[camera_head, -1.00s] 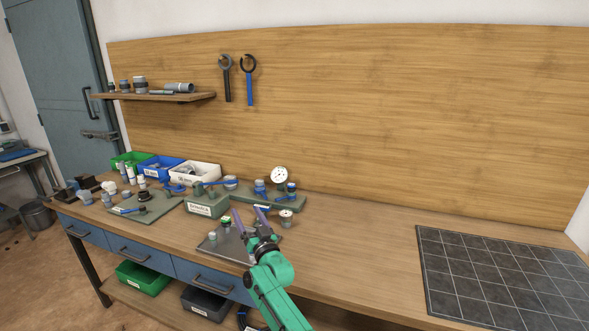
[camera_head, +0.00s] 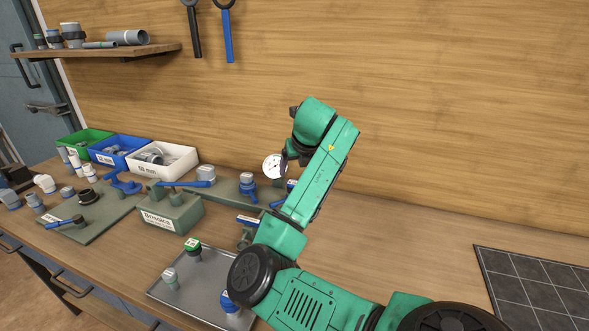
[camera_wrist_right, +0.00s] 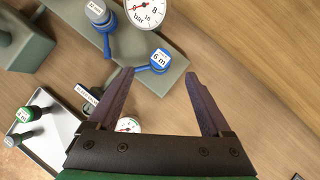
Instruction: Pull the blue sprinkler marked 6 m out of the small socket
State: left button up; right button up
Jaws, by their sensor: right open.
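The blue sprinkler (camera_wrist_right: 159,58), its white label reading 6 m, stands on a grey-green plate (camera_wrist_right: 176,78) in the right wrist view. Its socket is hidden beneath it. In the head view only a little of the blue sprinkler (camera_head: 291,184) shows behind my right arm. My right gripper (camera_wrist_right: 159,74) is open, with a dark finger on either side of the space just below the sprinkler in the wrist picture; nothing is held. In the head view my right arm hides most of the gripper (camera_head: 284,162). My left gripper is not in view.
A pressure gauge (camera_wrist_right: 154,10) and another blue-handled fitting (camera_wrist_right: 97,14) are close beside the sprinkler. A grey tray (camera_head: 165,293) holds capped parts. Bare bench lies to the right, before a dark tiled mat (camera_head: 530,280).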

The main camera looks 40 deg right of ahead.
jog(key=p+x, duration=0.2)
jog(key=x, duration=1)
jog(key=shift+s+d+f+p, duration=0.1)
jog(key=shift+s+f+p, duration=0.1)
jog(key=shift+p, duration=0.15)
jog(key=shift+w+f, duration=0.15)
jog(key=shift+f, duration=0.1)
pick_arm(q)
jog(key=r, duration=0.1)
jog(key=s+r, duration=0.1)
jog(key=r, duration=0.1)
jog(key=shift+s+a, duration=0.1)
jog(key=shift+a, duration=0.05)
pick_arm(e)
jog(key=shift+w+d+f, duration=0.1)
jog(key=shift+f, duration=0.1)
grip_shut()
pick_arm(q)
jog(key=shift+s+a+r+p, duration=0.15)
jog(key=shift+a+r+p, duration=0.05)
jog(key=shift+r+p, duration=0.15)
pick_arm(e)
jog(key=shift+r, duration=1.05)
jog(key=shift+r, duration=0.15)
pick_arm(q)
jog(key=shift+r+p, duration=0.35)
pick_arm(e)
jog(key=shift+r, duration=0.9)
